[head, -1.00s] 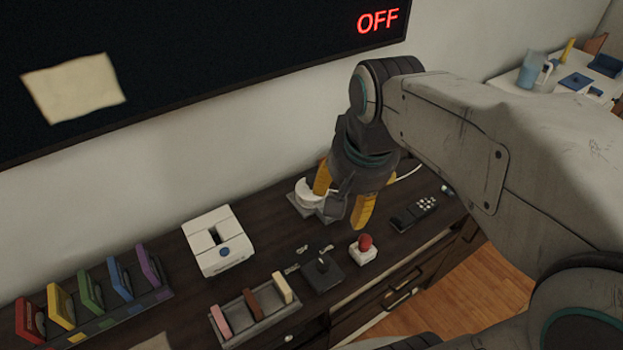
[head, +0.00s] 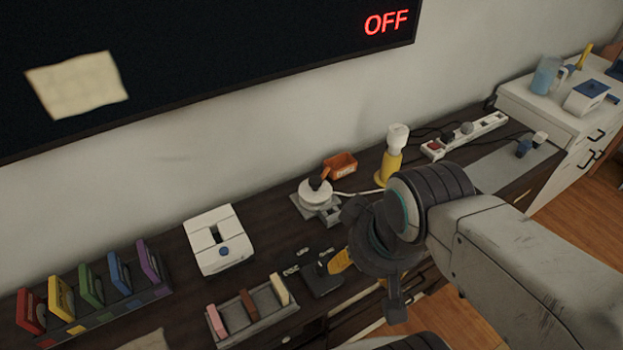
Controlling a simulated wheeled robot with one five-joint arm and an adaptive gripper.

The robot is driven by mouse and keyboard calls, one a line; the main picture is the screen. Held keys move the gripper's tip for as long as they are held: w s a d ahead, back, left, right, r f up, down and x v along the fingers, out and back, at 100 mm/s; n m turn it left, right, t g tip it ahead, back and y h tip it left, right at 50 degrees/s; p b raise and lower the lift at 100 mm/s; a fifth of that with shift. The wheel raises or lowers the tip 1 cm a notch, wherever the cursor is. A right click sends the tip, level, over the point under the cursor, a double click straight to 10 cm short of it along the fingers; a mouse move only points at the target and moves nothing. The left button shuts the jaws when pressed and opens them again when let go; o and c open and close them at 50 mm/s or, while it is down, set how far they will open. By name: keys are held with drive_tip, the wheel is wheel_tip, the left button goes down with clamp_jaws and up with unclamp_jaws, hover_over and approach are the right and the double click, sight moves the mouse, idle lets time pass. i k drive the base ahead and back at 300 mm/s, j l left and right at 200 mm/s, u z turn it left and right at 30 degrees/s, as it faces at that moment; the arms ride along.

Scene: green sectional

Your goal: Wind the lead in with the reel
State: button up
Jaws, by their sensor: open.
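The reel (head: 315,194) is a white round drum with a dark knob on top, on a grey base near the back of the dark cabinet top. The white lead (head: 357,193) runs from the reel to the right along the cabinet top; its far end is hard to make out. My gripper (head: 365,268) is open, in front of the reel and to its right, apart from it. One yellow finger shows clearly and the other is mostly hidden behind the wrist. Nothing shows between the fingers.
An orange box (head: 340,163) stands behind the reel. A yellow and white upright object (head: 392,155) and a power strip (head: 465,136) are to the right. A white console (head: 218,241), a cartridge rack (head: 95,290) and a grey tray (head: 252,312) are to the left.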

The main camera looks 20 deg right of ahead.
sight(314, 192)
drive_tip(key=i+l+u, duration=0.1)
drive_tip(key=l+u, duration=0.75)
drive_tip(key=l, duration=0.15)
